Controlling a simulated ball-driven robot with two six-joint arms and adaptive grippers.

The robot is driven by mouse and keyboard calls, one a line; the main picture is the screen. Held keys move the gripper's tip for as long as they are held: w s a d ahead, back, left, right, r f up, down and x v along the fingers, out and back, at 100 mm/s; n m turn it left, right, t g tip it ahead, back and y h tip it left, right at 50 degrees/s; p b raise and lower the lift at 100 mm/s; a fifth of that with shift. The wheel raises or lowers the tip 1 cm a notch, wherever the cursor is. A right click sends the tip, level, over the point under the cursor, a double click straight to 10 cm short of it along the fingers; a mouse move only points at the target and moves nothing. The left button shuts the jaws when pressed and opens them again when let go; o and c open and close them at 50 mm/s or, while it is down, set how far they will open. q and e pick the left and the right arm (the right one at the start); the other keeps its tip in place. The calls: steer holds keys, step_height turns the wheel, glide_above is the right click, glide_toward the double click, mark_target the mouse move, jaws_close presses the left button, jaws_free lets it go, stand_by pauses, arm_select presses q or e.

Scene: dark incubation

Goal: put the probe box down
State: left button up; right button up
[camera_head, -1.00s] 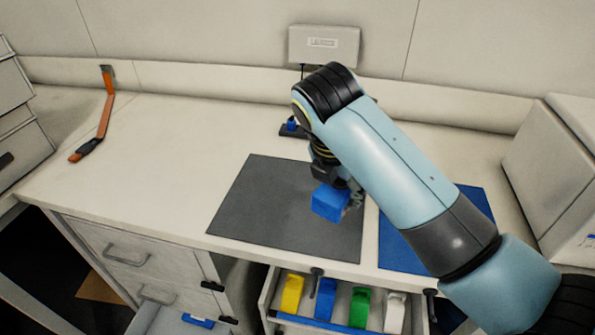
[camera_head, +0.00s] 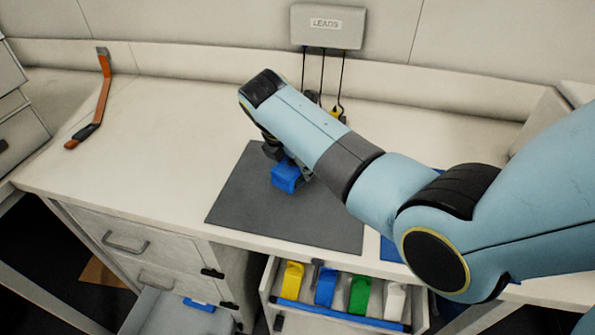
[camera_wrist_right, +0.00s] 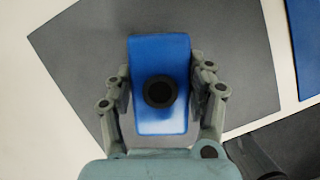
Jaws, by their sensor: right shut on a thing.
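The probe box (camera_head: 286,177) is a small blue block. My right gripper (camera_head: 289,163) is shut on it, above the dark grey mat (camera_head: 240,200) on the bench. In the right wrist view the blue box (camera_wrist_right: 160,60) sits between the two fingers of my right gripper (camera_wrist_right: 160,88), with a round black socket on its near face. The grey mat (camera_wrist_right: 80,45) lies behind it in that view. I cannot tell whether the box touches the mat. My left gripper is not in view.
A LEADS box (camera_head: 328,26) hangs on the back wall with dark leads below. An open drawer (camera_head: 270,290) at the front holds yellow, blue, green and white pieces. An orange tool (camera_head: 103,95) lies at left. A blue mat (camera_head: 388,250) is mostly hidden by my arm.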

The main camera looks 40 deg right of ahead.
steer(key=shift+s+f, duration=0.1)
steer(key=shift+f, duration=1.6)
steer(key=o, duration=1.6)
steer(key=shift+c, duration=0.2)
